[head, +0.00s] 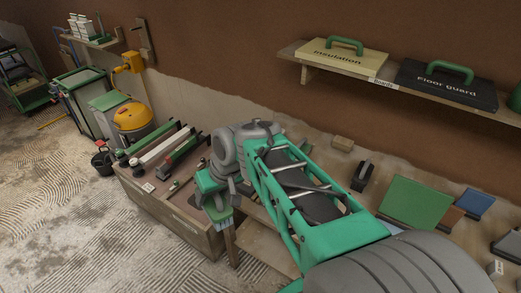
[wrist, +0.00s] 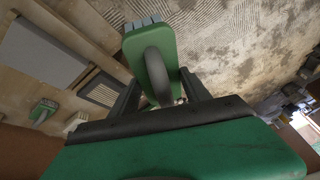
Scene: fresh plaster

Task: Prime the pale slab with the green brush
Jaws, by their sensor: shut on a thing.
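My gripper (wrist: 162,90) is shut on the green brush (wrist: 160,48), which has a grey arched handle and pale bristles along its far edge. In the head view the brush (head: 224,222) hangs bristles down from my gripper (head: 218,205), over the right end of a wooden crate. A flat pale grey slab (wrist: 45,45) lies on a wooden surface at the upper left of the wrist view, apart from the brush. It may be the pale slab, but I cannot be sure. In the head view my arm hides part of the bench, and I cannot pick that slab out there.
The crate (head: 168,222) holds long tools. The bench to the right carries a green panel (head: 415,203), a blue panel (head: 475,204) and a dark-handled block (head: 363,175). Above is a shelf (head: 400,84) with insulation and floor guard cases. Left floor is mostly clear.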

